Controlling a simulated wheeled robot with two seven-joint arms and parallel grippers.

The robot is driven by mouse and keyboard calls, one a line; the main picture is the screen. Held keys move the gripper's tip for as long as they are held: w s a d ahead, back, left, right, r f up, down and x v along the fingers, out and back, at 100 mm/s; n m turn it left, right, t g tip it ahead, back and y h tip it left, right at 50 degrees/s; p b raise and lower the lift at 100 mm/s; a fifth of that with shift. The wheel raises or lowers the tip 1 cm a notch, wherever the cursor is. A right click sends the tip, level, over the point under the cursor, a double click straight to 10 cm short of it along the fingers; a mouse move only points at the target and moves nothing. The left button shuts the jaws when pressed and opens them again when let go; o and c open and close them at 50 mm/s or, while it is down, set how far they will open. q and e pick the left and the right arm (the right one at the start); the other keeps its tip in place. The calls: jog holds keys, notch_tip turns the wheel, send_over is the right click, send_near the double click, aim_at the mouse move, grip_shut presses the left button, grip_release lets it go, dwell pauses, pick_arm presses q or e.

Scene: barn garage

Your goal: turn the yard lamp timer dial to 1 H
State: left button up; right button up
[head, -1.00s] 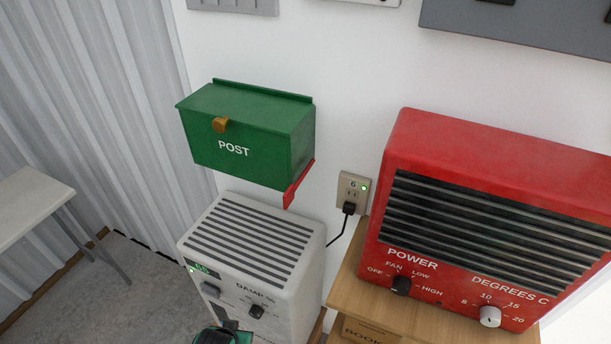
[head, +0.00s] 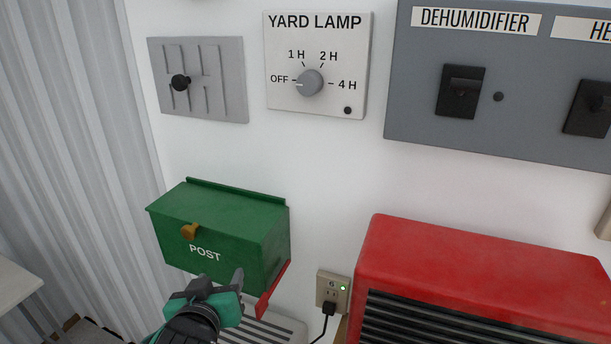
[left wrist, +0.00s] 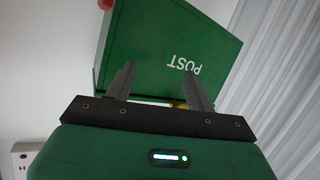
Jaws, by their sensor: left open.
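The yard lamp timer is a pale square plate (head: 345,97) on the white wall, lettered OFF, 1 H, 2 H and 4 H. Its round grey dial (head: 312,80) has its light mark toward OFF at the left. A small dark spot shows at the plate's lower right. My left gripper (head: 218,283) is open and empty, low in the head view in front of the green POST box and well below the dial. In the left wrist view its two fingers (left wrist: 160,88) stand apart with the POST box beyond them. My right gripper is not in view.
The green POST box (head: 235,225) sticks out from the wall below the timer. A grey slotted panel with a black knob (head: 181,82) is left of it, and a grey switch panel (head: 425,120) right. A red heater (head: 470,255) stands at lower right. The wall between is clear.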

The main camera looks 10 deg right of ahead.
pick_arm(q)
jog(key=s+d+r+t+h, duration=0.1)
jog(key=d+r+t, duration=0.15)
jog(key=r, duration=0.55)
jog(key=s+d+r+t+h, duration=0.1)
jog(key=d+r+h, duration=0.15)
jog(key=r, duration=0.45)
jog(key=m+t+h, duration=0.2)
jog(key=t+h, duration=0.1)
send_near(308, 90)
jog(key=p+x, duration=0.6)
jog(key=x, duration=0.1)
jog(key=shift+r+p, duration=0.25)
jog(key=shift+p, duration=0.1)
jog(key=shift+w+d+r+p, duration=0.1)
jog(key=shift+w+d+p, duration=0.25)
jog(key=shift+w, duration=0.45)
jog(key=c, duration=1)
